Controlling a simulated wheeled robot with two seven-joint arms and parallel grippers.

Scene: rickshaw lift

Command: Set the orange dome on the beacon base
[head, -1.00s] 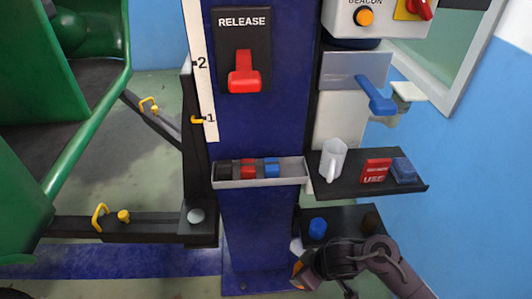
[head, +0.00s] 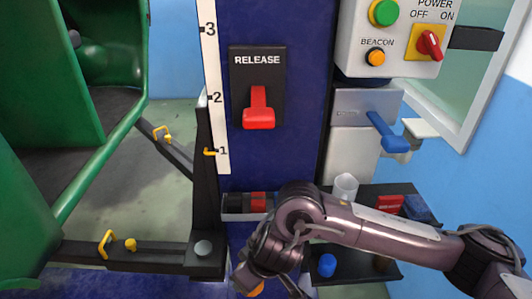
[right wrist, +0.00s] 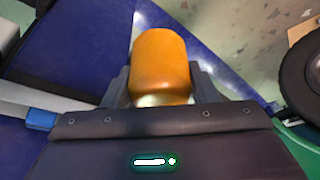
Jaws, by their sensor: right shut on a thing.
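The orange dome (right wrist: 162,65) is between the fingers of my right gripper (right wrist: 162,92) in the right wrist view, and the jaws are shut on it. A pale rim shows at its near end. In the head view my right gripper (head: 262,275) is at the bottom middle, in front of the blue column, and only a sliver of the dome (head: 257,290) shows. I cannot make out the beacon base in either view. My left gripper is not in view.
The blue column (head: 290,150) carries a red release lever (head: 258,108). A control box (head: 385,40) has a beacon button (head: 376,58). The green carriage (head: 105,150) stands left.

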